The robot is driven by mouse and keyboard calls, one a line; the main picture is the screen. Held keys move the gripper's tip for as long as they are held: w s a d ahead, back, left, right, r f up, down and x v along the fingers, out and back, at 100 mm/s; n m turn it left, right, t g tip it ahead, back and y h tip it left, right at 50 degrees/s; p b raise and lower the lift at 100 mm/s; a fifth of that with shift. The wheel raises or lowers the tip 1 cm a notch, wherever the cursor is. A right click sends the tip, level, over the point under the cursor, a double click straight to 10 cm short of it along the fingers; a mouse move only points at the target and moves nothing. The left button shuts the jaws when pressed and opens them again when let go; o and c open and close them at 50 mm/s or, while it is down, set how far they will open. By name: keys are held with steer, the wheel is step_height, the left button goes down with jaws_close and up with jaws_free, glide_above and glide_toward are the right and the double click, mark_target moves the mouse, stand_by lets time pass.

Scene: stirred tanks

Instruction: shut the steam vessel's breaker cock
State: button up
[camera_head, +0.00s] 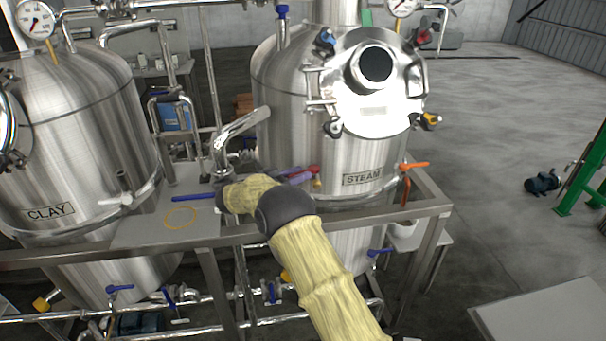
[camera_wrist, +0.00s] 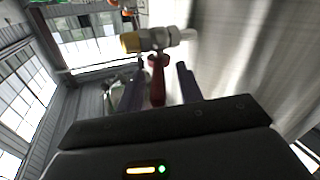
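The steam vessel (camera_head: 285,110) is a steel tank with a STEAM plate (camera_head: 363,177). A small cock with a red handle (camera_head: 306,173) sits on its near side. In the wrist view the cock has a brass end (camera_wrist: 130,42), a metal body (camera_wrist: 160,39) and the red handle (camera_wrist: 157,82). The handle stands crosswise to the body and points toward my gripper. My gripper (camera_wrist: 161,72) has its two dark fingers apart, one on each side of the handle, with a visible gap at the right finger. In the head view my gripper (camera_head: 296,173) is partly hidden behind my wrist.
An orange-handled valve (camera_head: 413,165) is at the vessel's right, and a blue-handled one (camera_head: 380,252) is below. The CLAY vessel (camera_head: 75,120) stands at left. A steel frame rail (camera_head: 385,214) runs in front, under my arm. The floor at right is mostly open.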

steer(key=b+v, duration=0.4)
steer(key=v, duration=1.1)
steer(key=shift+s+a, duration=0.2)
steer(key=shift+c, duration=0.3)
